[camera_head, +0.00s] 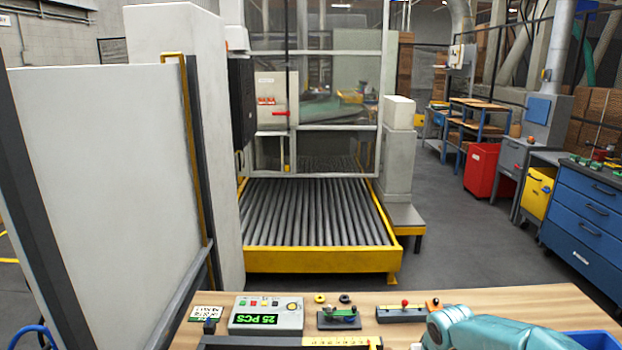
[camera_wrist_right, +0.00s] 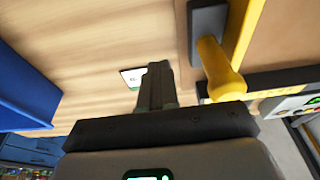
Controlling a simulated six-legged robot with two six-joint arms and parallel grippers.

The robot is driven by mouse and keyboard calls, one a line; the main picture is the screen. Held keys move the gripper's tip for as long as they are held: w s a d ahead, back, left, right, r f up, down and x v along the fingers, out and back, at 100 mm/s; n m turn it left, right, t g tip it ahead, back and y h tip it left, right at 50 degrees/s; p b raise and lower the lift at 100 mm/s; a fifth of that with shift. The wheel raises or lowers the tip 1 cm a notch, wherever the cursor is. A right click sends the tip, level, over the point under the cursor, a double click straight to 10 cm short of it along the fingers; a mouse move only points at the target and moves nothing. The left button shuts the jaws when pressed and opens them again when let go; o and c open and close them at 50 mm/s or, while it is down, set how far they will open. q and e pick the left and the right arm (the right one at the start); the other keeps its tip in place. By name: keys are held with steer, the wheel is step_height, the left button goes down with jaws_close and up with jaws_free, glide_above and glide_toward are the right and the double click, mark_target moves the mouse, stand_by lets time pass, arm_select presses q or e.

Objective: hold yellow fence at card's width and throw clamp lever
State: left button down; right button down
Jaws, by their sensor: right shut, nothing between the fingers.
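In the right wrist view my right gripper (camera_wrist_right: 158,85) is shut and empty, its fingertips just above the wooden table. A small white card (camera_wrist_right: 132,77) lies partly behind the fingers. Right beside them, apart, is a yellow rounded piece (camera_wrist_right: 216,70) with a dark grey base (camera_wrist_right: 207,28), next to a yellow strip (camera_wrist_right: 243,35); I cannot tell whether either is the fence. In the head view a yellow scale strip (camera_head: 338,342) is cut by the bottom edge. A small lever with a red knob (camera_head: 405,302) stands on a grey block; I cannot tell if it is the clamp lever.
A control box reading 25 PCS (camera_head: 266,315) and a printed card (camera_head: 205,312) are on the wooden table (camera_head: 540,300). A small dark fixture (camera_head: 338,318) stands beside the box. A blue bin (camera_head: 592,340) is at the right. A roller conveyor (camera_head: 312,212) lies beyond.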

steer(key=shift+a, duration=0.1)
stand_by(0.4)
